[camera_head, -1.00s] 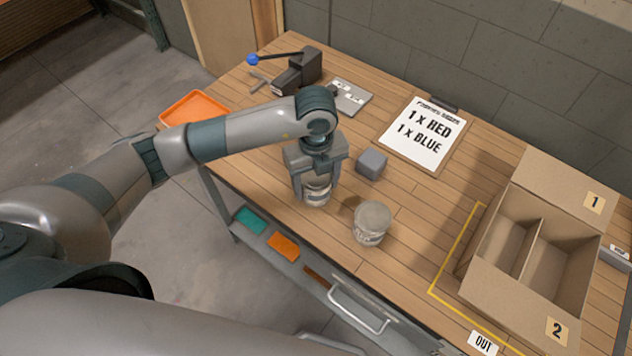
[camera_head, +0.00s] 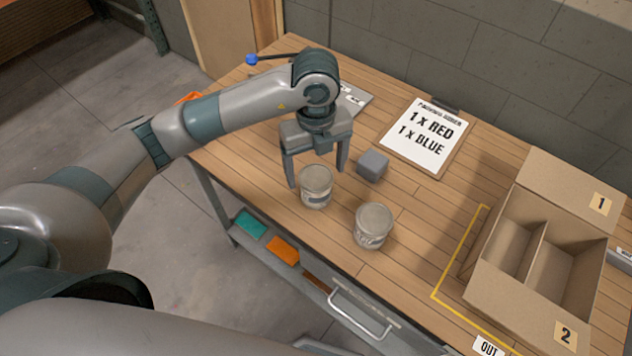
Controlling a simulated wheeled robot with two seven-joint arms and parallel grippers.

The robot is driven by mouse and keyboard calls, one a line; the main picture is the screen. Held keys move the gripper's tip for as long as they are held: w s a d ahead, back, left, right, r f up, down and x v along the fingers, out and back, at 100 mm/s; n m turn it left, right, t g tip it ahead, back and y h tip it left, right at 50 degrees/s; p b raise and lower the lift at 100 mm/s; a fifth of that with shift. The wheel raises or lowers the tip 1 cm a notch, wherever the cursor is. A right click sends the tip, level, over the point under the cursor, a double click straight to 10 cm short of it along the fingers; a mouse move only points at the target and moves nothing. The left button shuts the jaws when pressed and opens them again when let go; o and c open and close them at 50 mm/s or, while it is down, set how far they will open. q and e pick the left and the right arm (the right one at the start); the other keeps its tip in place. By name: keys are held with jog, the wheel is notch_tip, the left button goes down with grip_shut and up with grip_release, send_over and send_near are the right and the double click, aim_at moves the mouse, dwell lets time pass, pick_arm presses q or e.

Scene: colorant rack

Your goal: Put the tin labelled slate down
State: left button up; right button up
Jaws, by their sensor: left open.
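Each has a label, but the wording is too small to read, so I cannot tell which is slate. My left gripper is open, its two fingers apart, and it holds nothing. The near tin stands clear on the bench top. My right gripper is not in view.
A grey block (camera_head: 373,165) sits right of my left gripper. A clipboard (camera_head: 424,136) reads 1 x RED, 1 x BLUE. A divided cardboard box (camera_head: 517,291) stands at the right by a yellow outline (camera_head: 436,284). Bare bench (camera_head: 420,215) lies between the tins and the outline.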

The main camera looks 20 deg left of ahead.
pick_arm(q)
notch_tip(320, 180, up, 4)
jog(key=shift+f, duration=0.1)
jog(key=shift+r+b, duration=0.35)
jog(key=shift+r, duration=0.55)
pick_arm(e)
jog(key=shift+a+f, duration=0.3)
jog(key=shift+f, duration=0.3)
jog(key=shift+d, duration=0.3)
pick_arm(q)
jog(key=shift+w+d, duration=0.1)
